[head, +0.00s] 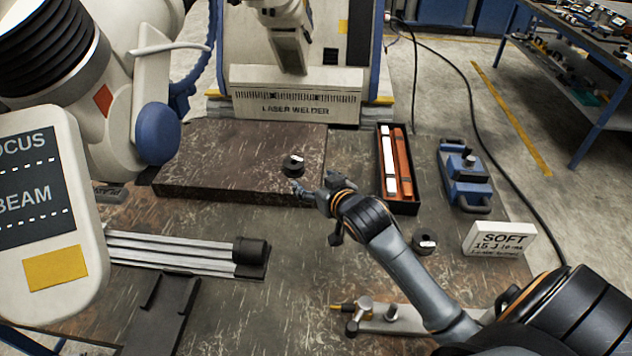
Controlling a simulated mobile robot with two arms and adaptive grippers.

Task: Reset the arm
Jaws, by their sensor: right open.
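A large white jointed arm (60,60) with a black bellows and a blue round knob (158,134) fills the upper left. A white panel (52,215) reading FOCUS and BEAM, with a yellow patch, stands in front of it. My right gripper (310,186) is open and empty over the front right part of a dark flat block (225,155). Its fingers point left, just below a small dark round piece (293,163) on the block. I cannot tell whether they touch the block. My left gripper is not in view.
A laser welder (296,105) stands behind the block. Right of the block are a long box (408,200) with white and orange bars, a blue clamp (466,178) and a SOFT sign (499,240). Metal rails (175,253) lie front left. A round piece (424,243) sits beside my right forearm.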

